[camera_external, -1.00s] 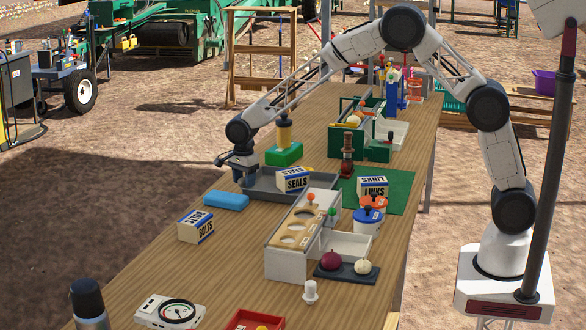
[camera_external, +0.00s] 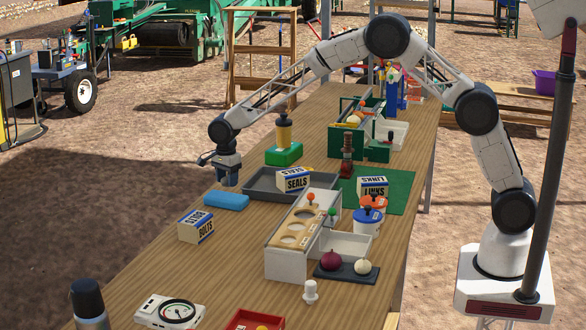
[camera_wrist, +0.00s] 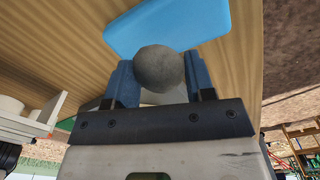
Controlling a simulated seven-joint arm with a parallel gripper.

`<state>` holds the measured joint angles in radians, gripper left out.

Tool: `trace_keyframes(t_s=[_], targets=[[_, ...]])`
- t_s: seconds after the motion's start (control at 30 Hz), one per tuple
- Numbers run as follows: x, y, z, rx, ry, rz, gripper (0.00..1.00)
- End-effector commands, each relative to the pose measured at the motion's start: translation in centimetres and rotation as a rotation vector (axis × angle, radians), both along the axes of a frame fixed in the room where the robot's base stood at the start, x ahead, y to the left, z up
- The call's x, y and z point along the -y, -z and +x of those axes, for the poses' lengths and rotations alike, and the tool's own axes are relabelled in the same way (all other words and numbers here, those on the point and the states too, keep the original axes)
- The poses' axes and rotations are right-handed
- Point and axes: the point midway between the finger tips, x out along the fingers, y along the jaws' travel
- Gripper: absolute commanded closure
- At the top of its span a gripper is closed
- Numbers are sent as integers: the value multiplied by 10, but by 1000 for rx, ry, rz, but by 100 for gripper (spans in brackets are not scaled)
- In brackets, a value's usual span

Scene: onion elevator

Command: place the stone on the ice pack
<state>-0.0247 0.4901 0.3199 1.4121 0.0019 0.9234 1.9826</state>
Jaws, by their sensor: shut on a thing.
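The stone (camera_wrist: 160,68) is a round grey ball between the two blue fingers of my gripper (camera_wrist: 158,82) in the wrist view. My gripper is shut on it. The ice pack (camera_external: 226,201) is a light blue slab lying flat on the table near its left edge. It also shows in the wrist view (camera_wrist: 165,25), beyond the stone. In the external view my gripper (camera_external: 228,182) is just behind the ice pack, and the stone cannot be made out there. The height of the stone over the table is hard to tell.
The BOLTS box (camera_external: 195,227) stands in front of the ice pack. The table's left edge is close.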

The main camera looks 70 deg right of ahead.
Motion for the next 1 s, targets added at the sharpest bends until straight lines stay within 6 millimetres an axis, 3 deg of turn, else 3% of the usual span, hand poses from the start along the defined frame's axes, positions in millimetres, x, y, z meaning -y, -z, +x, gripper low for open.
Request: trace_keyframes(t_s=[0.2, 0.5, 1.0], targets=[[0, 2, 10, 0, 0, 0, 80], [0, 34, 8, -1, 0, 0, 80], [0, 39, 8, 0, 0, 0, 80]])
